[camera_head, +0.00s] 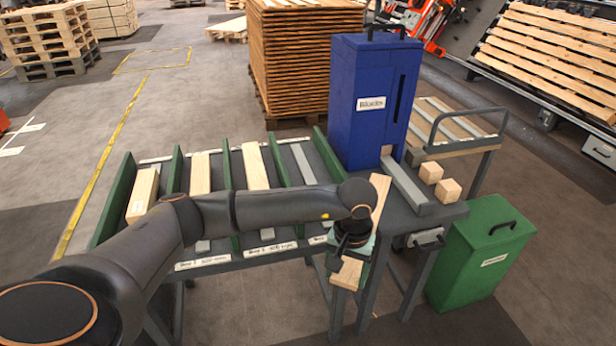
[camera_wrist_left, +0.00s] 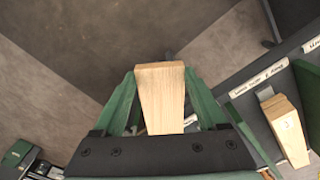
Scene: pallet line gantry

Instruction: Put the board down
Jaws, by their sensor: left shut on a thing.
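My left gripper (camera_head: 350,254) is shut on a pale wooden board (camera_head: 347,275). The board hangs in front of the green-walled bay rack (camera_head: 125,190), between its right end and the blue cabinet's table. Its upper end shows above my wrist and its lower end below the fingers; my arm hides its middle. In the left wrist view the board (camera_wrist_left: 160,95) lies between two green fingers, its near end facing the camera. Other boards lie in the rack bays: a thick one (camera_head: 142,195) at left and thinner ones (camera_head: 200,174) (camera_head: 256,167). My right gripper is not in view.
A blue cabinet (camera_head: 362,105) labelled Blocks stands on a dark table with a grey chute (camera_head: 405,185) and two wooden blocks (camera_head: 431,172) (camera_head: 448,189). A green bin (camera_head: 478,252) stands at right. Pallet stacks (camera_head: 305,60) are behind. The right-hand bay looks empty.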

